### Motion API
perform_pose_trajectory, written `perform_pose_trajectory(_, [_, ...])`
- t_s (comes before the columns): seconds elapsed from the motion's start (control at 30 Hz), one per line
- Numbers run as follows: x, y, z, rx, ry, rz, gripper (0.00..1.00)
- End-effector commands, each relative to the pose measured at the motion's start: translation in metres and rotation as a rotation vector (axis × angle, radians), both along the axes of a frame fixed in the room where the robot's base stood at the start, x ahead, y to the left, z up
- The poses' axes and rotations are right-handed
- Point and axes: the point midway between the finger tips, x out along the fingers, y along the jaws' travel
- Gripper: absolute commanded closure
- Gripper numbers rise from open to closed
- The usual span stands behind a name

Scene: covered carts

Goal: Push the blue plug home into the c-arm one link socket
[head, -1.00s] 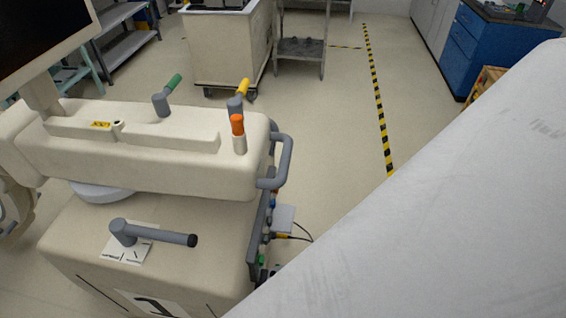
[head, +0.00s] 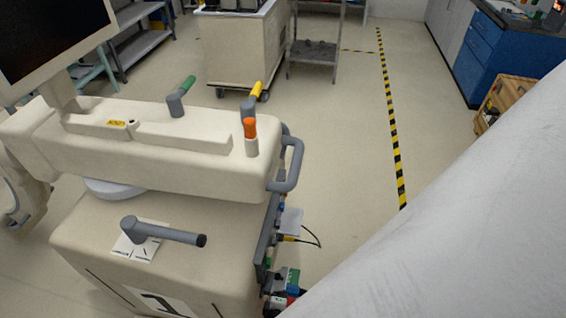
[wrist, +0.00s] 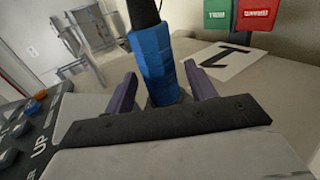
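The blue plug (wrist: 153,62) stands slightly tilted in the wrist view, with a black sleeve and cable at its upper end. My gripper (wrist: 161,72) has its two purple fingers on either side of the plug, with a gap showing on each side, so it looks open around it. The plug's lower end runs down behind the dark gripper bar, and the socket it faces is hidden. In the head view the c-arm cart (head: 160,260) stands at left, with a connector panel (head: 265,235) on its right side. I cannot tell the plug's seating there.
Green and red tags (wrist: 257,14) hang at the upper right of the wrist view. A control panel (wrist: 30,115) is close at left. A grey rail handle (head: 293,165) juts from the cart. Open floor lies beyond, with a striped tape line (head: 393,130) and blue cabinet (head: 490,50).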

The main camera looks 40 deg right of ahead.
Motion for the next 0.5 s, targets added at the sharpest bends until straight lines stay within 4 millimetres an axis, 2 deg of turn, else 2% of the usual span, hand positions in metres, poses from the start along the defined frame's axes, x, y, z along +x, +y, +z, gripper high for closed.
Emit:
perform_pose_trajectory(0.33, [-0.004,-0.003,-0.001,-0.002,0.000,-0.004,0.39])
perform_pose_trajectory(0.5, [-0.019,-0.015,-0.003,-0.003,0.003,-0.007,0.39])
